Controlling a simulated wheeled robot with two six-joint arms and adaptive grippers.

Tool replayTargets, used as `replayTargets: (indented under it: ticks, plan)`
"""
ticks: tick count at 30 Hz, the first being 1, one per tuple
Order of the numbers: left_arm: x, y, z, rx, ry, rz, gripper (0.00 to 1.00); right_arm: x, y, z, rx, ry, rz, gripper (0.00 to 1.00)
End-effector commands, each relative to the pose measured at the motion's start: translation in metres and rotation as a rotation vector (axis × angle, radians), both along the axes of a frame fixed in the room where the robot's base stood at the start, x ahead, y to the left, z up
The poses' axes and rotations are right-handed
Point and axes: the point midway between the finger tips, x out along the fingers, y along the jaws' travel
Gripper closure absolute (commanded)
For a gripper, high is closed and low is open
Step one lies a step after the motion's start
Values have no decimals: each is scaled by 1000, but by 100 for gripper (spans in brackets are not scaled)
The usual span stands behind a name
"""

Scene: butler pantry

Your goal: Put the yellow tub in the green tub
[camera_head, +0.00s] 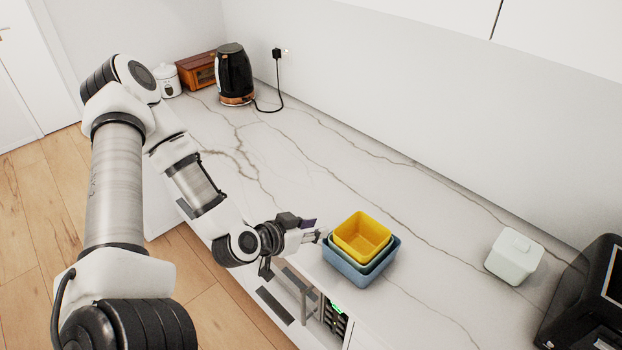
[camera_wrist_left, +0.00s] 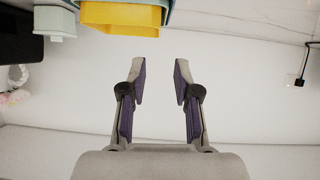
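The yellow tub (camera_head: 362,235) sits nested inside the pale green tub (camera_head: 368,266), and both sit in a larger blue tub (camera_head: 354,277) on the marble counter. The yellow tub looks roughly level, with its rim above the green rim. My left gripper (camera_head: 316,231) is just left of the stack. In the left wrist view, my left gripper (camera_wrist_left: 161,78) is open, with nothing between its fingers. The yellow tub (camera_wrist_left: 120,17) shows at the top edge there, beyond the fingertips and cut off by the frame. My right gripper is not in view.
A pale lidded container (camera_head: 514,257) and a black machine (camera_head: 590,300) stand to the right. A kettle (camera_head: 234,75), wooden box (camera_head: 198,71) and white jar (camera_head: 167,80) stand at the far left end. The counter (camera_head: 440,230) right of the stack is clear.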

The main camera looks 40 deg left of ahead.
Motion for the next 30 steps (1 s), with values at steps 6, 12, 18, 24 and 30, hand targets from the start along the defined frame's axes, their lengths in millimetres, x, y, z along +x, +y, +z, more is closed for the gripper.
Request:
replayTargets:
  ticks: [6,12,18,24,30]
  plan:
    - [-11,-6,-6,-6,51,-18,69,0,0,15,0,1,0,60]
    - [-60,-53,-85,-32,472,-80,69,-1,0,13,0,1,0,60]
    - [-150,-89,-153,24,935,10,69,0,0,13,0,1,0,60]
    - [-187,-96,-168,67,1074,86,69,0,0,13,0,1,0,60]
    - [-186,-96,-168,65,1072,88,69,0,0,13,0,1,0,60]
